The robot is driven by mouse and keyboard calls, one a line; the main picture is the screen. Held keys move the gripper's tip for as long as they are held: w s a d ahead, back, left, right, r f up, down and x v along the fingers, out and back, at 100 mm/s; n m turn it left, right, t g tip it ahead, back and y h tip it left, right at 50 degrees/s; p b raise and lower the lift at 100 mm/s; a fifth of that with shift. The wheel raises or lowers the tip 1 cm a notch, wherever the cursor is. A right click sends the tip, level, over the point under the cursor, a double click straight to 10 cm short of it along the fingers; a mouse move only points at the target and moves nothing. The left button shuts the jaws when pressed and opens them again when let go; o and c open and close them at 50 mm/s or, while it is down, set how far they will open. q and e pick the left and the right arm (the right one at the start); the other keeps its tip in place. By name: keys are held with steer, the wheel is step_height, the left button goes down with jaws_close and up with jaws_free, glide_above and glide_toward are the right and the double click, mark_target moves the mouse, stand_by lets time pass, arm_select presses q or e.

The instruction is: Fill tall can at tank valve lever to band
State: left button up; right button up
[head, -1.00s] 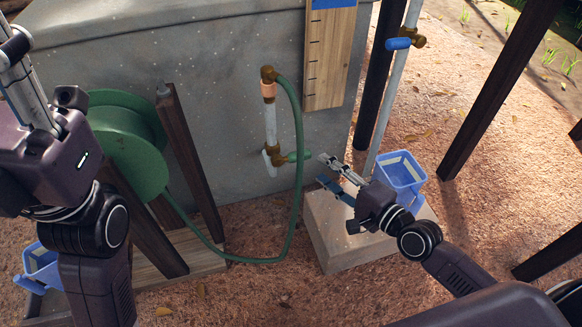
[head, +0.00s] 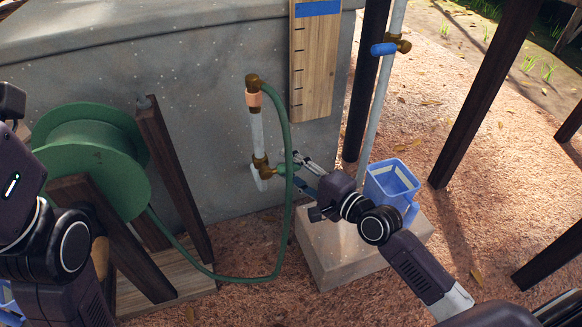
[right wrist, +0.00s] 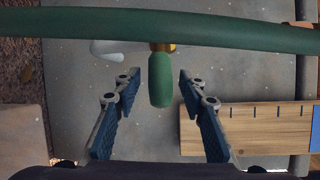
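The tank valve (head: 262,165) is brass with a green lever handle (head: 284,170) and a white spout (head: 258,183) hanging below. My right gripper (head: 299,174) is at the lever. In the right wrist view the open gripper (right wrist: 159,85) has the lever handle (right wrist: 160,88) between its fingertips, with gaps on both sides. A blue can (head: 378,185) with pale strips on its walls stands upright on a stone block (head: 335,262), right of the valve, not under the spout. My left arm shows at the left edge; its fingers cannot be made out.
A green hose (head: 289,205) hangs close to the lever and crosses above it in the right wrist view (right wrist: 70,22). A green reel (head: 90,160) stands left. A wooden gauge board (head: 312,65) is on the tank (head: 200,70). A pipe with a blue-handled valve (head: 385,49) rises behind the can.

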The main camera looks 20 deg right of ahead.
jaws_close()
steer(key=shift+r, duration=0.1)
stand_by(0.3)
